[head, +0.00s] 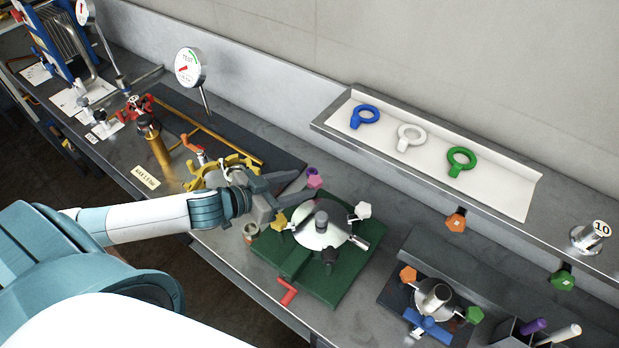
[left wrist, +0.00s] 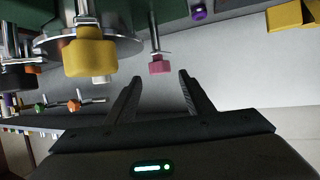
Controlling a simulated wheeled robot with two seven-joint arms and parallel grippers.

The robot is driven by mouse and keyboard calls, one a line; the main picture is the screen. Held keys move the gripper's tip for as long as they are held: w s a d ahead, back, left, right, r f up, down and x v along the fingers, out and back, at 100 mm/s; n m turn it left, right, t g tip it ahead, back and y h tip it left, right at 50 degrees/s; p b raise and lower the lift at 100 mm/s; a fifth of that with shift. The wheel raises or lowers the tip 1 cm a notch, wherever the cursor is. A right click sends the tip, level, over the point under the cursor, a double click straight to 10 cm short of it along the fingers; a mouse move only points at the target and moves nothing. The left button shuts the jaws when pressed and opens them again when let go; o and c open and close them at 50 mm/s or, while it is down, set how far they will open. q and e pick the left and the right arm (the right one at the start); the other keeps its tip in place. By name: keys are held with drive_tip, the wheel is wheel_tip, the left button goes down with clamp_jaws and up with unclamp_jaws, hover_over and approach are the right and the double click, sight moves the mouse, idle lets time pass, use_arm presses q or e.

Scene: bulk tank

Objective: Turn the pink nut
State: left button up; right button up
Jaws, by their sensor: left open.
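The pink nut (head: 315,182) sits at the back left of the round metal lid (head: 318,230) on the green base (head: 342,283). In the left wrist view the pink nut (left wrist: 159,65) is just beyond the fingertips, near the middle of the gap, on a thin metal rod. My left gripper (head: 288,187) is open and empty, its fingers pointing at the nut from the left and apart from it. The left wrist view shows both fingers (left wrist: 157,78) spread. My right gripper is not in view.
Around the lid are a yellow nut (head: 279,221), a white nut (head: 363,210) and a black nut (head: 329,256). A purple piece (head: 312,171) is just behind the pink nut. A shelf (head: 488,197) holds three ring tools.

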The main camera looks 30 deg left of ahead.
sight(313, 181)
use_arm(q)
drive_tip(key=shift+p+x, duration=0.7)
drive_tip(key=shift+x, duration=1.5)
drive_tip(key=shift+c, duration=0.2)
drive_tip(key=c, duration=1)
